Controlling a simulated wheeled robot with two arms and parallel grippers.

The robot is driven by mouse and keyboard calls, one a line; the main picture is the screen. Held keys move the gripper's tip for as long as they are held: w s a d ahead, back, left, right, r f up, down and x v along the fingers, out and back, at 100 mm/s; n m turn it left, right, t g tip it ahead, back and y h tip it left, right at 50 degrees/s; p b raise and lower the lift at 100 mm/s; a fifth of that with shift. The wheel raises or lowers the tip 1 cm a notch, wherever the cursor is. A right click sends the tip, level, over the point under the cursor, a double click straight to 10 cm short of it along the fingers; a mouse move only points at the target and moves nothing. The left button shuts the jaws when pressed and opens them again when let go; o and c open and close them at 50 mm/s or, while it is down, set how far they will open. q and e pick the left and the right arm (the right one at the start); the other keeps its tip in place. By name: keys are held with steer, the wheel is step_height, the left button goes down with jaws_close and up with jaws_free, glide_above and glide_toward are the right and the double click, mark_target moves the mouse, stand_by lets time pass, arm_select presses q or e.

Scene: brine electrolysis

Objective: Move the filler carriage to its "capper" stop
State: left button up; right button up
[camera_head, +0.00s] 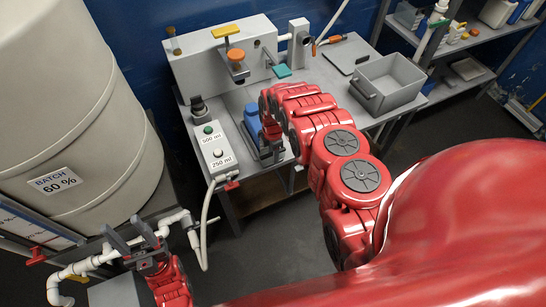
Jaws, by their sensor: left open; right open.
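A grey filling bench (335,95) stands in the middle of the view. A blue piece (252,117) sits on a dark track on it, right of the button box; I cannot tell whether it is the filler carriage. No "capper" label is readable. My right gripper (268,142) points down beside the blue piece, partly hidden by its own arm; contact cannot be told. An orange-topped part (236,56) stands under a yellow bar (226,30) farther back. My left gripper (126,236) is open and empty at lower left, in front of white pipes.
A button box (216,152) reads 500 ml and 250 ml. A grey open bin (388,82) is at the bench's right. A large white tank (70,110) labelled BATCH 60 % fills the left. A shelf (480,40) stands back right. Open floor lies in front of the bench.

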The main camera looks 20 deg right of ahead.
steer(key=shift+f, duration=0.3)
steer(key=shift+r, duration=0.1)
jaws_close()
stand_by(1.2)
